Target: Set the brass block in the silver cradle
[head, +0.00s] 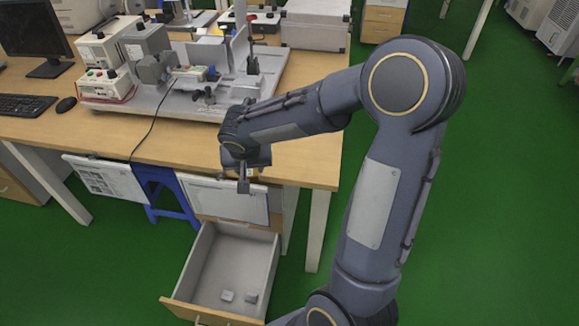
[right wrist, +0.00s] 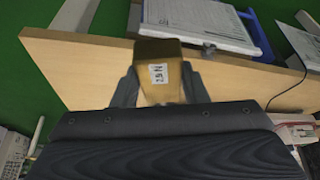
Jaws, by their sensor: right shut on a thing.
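My right gripper (head: 243,182) hangs at the front edge of the wooden table, above the open drawer, with its fingers pointing down. In the right wrist view, its two dark fingers (right wrist: 160,88) are shut on the brass block (right wrist: 158,49), one on each side. The block is golden with a small white printed label facing the camera. In the head view I cannot make the block out clearly at the gripper. I cannot tell the silver cradle for certain among the metal parts of the test rig (head: 195,78) on the table. My left gripper is not in view.
White instrument boxes (head: 103,52), a keyboard (head: 25,104) and a mouse (head: 66,104) stand on the table (head: 180,133). Paper sheets (head: 105,178) hang at its front. Bare tabletop lies before the rig.

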